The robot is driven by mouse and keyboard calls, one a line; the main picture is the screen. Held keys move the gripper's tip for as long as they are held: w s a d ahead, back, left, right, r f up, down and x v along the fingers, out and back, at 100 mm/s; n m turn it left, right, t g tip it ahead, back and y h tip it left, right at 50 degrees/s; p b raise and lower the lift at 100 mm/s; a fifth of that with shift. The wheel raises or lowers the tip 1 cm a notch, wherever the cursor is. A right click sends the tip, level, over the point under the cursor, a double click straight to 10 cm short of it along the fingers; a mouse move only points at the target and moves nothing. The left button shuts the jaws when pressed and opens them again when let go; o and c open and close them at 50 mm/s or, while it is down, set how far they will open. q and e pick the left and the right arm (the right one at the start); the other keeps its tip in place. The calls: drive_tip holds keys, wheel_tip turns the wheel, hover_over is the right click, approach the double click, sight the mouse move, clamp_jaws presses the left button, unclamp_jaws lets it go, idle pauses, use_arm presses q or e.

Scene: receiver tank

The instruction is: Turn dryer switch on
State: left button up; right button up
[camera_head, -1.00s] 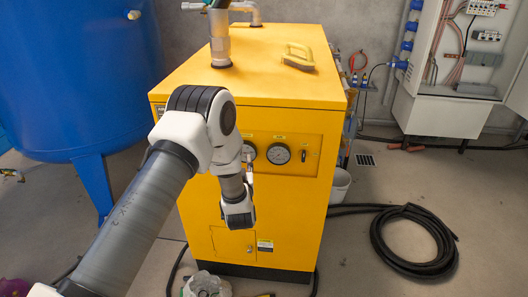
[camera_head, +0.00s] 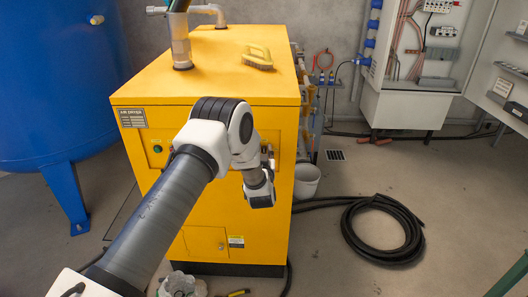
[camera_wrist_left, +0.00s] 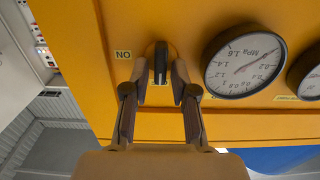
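The yellow air dryer (camera_head: 215,205) stands in the middle of the head view. Its black rotary switch (camera_wrist_left: 160,62) shows in the left wrist view on the yellow panel, with an upside-down "ON" label (camera_wrist_left: 123,54) to its left. My left gripper (camera_wrist_left: 160,75) is open, with one fingertip on each side of the switch knob and small gaps visible. In the head view my left wrist hides most of the panel front, and the fingers by the switch are hard to make out. My right gripper is not in view.
A pressure gauge (camera_wrist_left: 243,64) sits right of the switch in the wrist view. A green light (camera_head: 157,149) is on the panel's left. A blue tank (camera_head: 55,80) stands left. A black hose coil (camera_head: 383,228) and an open electrical cabinet (camera_head: 415,70) are right.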

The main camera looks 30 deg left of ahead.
use_arm(q)
clamp_jaws()
drive_tip(key=shift+m, duration=0.4)
drive_tip(key=m+p, duration=0.1)
drive_tip(key=m, duration=0.4)
drive_tip(key=f+m, duration=0.1)
drive_tip(key=m, duration=0.5)
drive_tip(key=d+m+p, duration=0.1)
drive_tip(key=m, duration=0.5)
drive_tip(key=shift+w+f+p, duration=0.15)
drive_tip(key=shift+w+p, duration=0.15)
drive_tip(key=shift+f+m, duration=0.1)
drive_tip(key=shift+m, duration=0.2)
drive_tip(key=o, duration=0.5)
unclamp_jaws()
drive_tip(key=shift+d, duration=0.1)
drive_tip(key=shift+o, duration=0.2)
